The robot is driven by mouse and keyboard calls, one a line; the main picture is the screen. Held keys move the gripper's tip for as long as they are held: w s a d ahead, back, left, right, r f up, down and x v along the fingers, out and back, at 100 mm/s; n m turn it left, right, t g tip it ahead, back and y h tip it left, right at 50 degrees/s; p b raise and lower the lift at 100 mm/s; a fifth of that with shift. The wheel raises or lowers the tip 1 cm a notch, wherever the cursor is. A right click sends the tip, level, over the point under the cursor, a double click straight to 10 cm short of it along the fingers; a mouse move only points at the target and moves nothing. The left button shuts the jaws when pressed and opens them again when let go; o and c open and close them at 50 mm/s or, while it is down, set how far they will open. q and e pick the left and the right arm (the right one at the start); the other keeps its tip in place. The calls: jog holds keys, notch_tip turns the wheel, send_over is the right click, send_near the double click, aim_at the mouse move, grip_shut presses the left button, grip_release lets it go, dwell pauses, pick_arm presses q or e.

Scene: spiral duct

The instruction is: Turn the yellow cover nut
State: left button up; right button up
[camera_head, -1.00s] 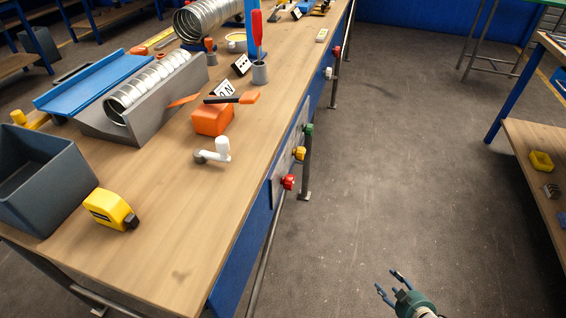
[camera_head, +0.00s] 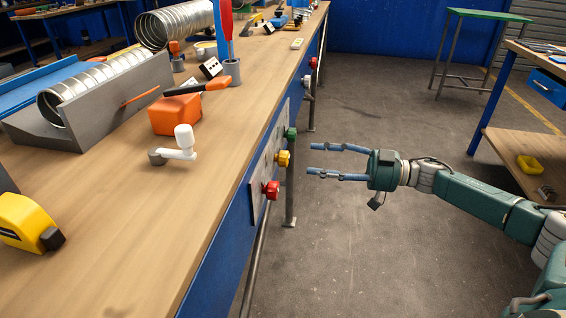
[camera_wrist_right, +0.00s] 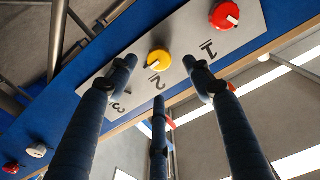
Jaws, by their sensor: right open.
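The yellow cover nut (camera_head: 283,158) sits on a grey panel on the front side of the workbench, between a red nut (camera_head: 271,189) and a green one (camera_head: 290,133). In the right wrist view the yellow nut (camera_wrist_right: 159,62) is beside the number 2, with the red nut (camera_wrist_right: 225,14) beside the number 1. My right gripper (camera_head: 310,159) is open and empty, its fingers pointing left at the panel, a short gap from the yellow nut. In the wrist view its fingers spread around the line to the yellow nut. My left gripper is not in view.
A bench leg (camera_head: 290,195) stands just behind the nuts. The floor right of the bench is open.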

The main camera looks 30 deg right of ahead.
aim_at(288, 160)
jog(key=x, duration=0.8)
jog(key=shift+w, duration=0.1)
jog(key=c, duration=1.1)
